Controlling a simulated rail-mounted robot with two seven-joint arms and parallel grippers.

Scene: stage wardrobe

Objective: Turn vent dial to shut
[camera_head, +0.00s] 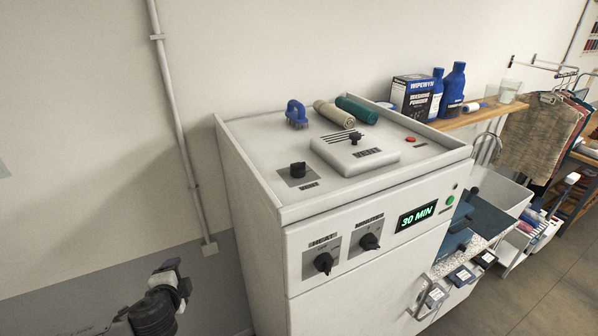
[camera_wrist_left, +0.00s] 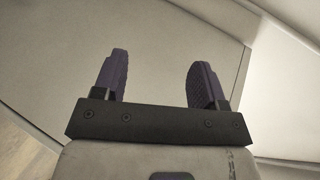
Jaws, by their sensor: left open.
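The vent dial (camera_head: 355,138) is a black knob on a raised pale panel on top of the white cabinet. Dark slots lie beside it and a dark label in front; its exact setting is too small to read. My left gripper (camera_head: 182,281) is at the lower left in the head view, left of the cabinet and apart from the dial. In the left wrist view the left gripper's two dark fingers (camera_wrist_left: 158,75) are spread, with nothing between them. The dial is not seen there. My right gripper is not in view.
Another black knob (camera_head: 298,170) sits on the cabinet top at front left. A blue brush (camera_head: 296,113), a beige roll (camera_head: 334,114) and a green roll (camera_head: 357,109) lie behind. Heat (camera_head: 323,262) and minutes (camera_head: 370,241) knobs and a "30 MIN" display (camera_head: 417,215) are on the front.

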